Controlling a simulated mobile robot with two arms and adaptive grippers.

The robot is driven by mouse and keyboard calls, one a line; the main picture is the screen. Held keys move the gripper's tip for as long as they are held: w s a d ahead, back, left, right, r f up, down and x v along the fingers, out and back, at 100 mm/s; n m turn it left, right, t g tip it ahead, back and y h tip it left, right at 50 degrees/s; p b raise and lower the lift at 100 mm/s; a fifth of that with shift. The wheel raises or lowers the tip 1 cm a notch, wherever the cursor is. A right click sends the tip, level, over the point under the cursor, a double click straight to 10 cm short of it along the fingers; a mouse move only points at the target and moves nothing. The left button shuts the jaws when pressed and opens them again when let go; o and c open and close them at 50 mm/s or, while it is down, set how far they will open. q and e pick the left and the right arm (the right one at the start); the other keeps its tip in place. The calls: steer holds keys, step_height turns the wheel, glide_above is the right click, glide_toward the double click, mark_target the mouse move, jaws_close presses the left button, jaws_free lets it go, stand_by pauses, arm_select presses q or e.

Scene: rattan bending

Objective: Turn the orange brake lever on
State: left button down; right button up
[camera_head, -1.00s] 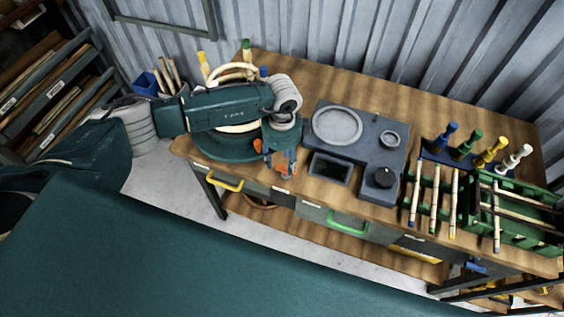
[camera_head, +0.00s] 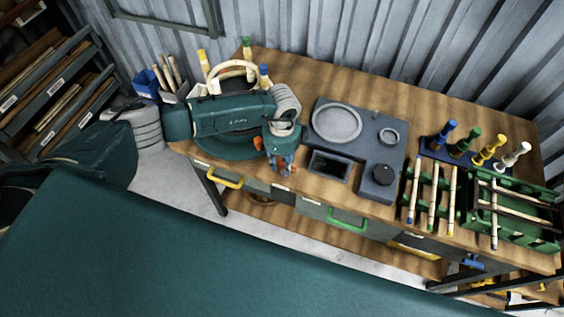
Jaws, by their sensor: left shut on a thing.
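The orange brake lever (camera_head: 258,143) shows as a small orange part at the front edge of the round dark green turntable (camera_head: 215,148) on the workbench. My left gripper (camera_head: 280,165) points down at the front right of the turntable, right beside the orange part. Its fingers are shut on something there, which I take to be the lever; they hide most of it. My forearm covers much of the turntable. The lever's exact angle cannot be told. My right gripper is not in view.
Coloured pegs and a green crate (camera_head: 540,235) stand farther right. A pale bent hoop and upright sticks stand behind my arm. Bare wood lies behind the panel.

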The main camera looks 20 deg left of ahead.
arm_select(q)
steer(key=shift+w, duration=0.1)
steer(key=m+b, duration=0.1)
steer(key=m, duration=0.1)
steer(key=m+b, duration=0.2)
steer(key=shift+w+f, duration=0.15)
steer(key=m+b, duration=0.2)
steer(key=m, duration=0.1)
steer(key=m+b, duration=0.1)
steer(key=shift+w+m+b, duration=0.3)
steer(key=shift+b, duration=0.1)
steer(key=m+b, duration=0.5)
steer(key=shift+w+d, duration=0.1)
steer(key=shift+w, duration=0.15)
steer(key=shift+w+d+m+b, duration=0.1)
steer(key=shift+d+m+b, duration=0.05)
steer(key=shift+m+b, duration=1.85)
steer(key=shift+m, duration=0.3)
steer(key=shift+r, duration=0.2)
steer(key=c, duration=1.4)
jaws_free()
